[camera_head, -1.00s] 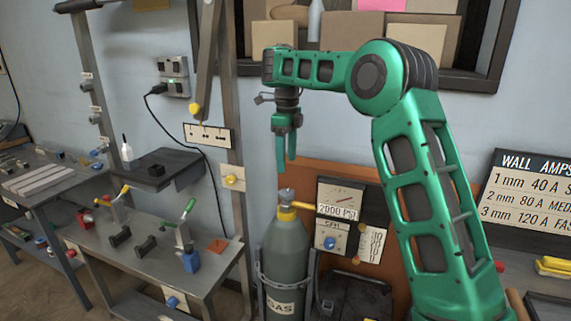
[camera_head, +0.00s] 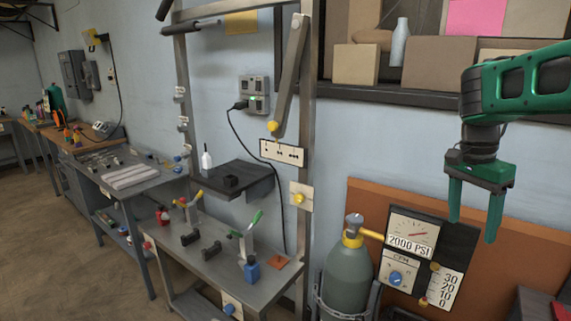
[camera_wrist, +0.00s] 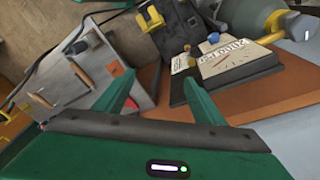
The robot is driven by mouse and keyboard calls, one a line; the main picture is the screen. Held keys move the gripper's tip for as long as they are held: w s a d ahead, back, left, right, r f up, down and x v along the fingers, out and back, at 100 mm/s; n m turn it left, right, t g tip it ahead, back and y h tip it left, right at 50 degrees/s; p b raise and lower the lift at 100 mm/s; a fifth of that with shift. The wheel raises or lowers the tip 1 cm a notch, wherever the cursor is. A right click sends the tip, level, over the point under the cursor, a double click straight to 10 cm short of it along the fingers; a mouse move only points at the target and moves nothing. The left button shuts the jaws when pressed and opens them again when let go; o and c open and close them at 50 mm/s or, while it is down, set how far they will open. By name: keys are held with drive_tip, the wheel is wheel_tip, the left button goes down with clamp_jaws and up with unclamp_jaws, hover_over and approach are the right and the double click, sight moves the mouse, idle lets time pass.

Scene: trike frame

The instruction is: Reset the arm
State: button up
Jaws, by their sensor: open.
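My green arm reaches in from the right edge in the head view. My gripper (camera_head: 475,218) points down with its two fingers apart and nothing between them. It hangs in the air to the right of the grey gas cylinder (camera_head: 347,278), in front of the wall and the gauge panel (camera_head: 412,233). In the wrist view both fingers of my gripper (camera_wrist: 160,98) show spread apart. The gauge panel (camera_wrist: 232,63) lies beyond the fingers there, with no contact visible.
A metal workbench (camera_head: 205,265) with clamps stands left of the cylinder. A small dark shelf (camera_head: 240,178) and a steel post frame (camera_head: 306,120) rise behind it. A wall shelf with boxes (camera_head: 355,64) is above. Open floor (camera_head: 80,245) lies at the lower left.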

drive_tip(key=s+f+n+y, duration=0.1)
drive_tip(key=s+f+n, duration=0.3)
drive_tip(key=s, duration=0.8)
drive_tip(key=s+f+n+y, duration=0.1)
drive_tip(key=s+f+n, duration=0.3)
drive_tip(key=s, duration=0.8)
wheel_tip(320, 180, down, 2)
drive_tip(key=shift+s+a+f, duration=0.1)
drive_tip(key=shift+s+a, duration=0.15)
drive_tip(key=shift+s, duration=0.05)
drive_tip(key=shift+w+f, duration=0.2)
drive_tip(key=shift+w, duration=0.45)
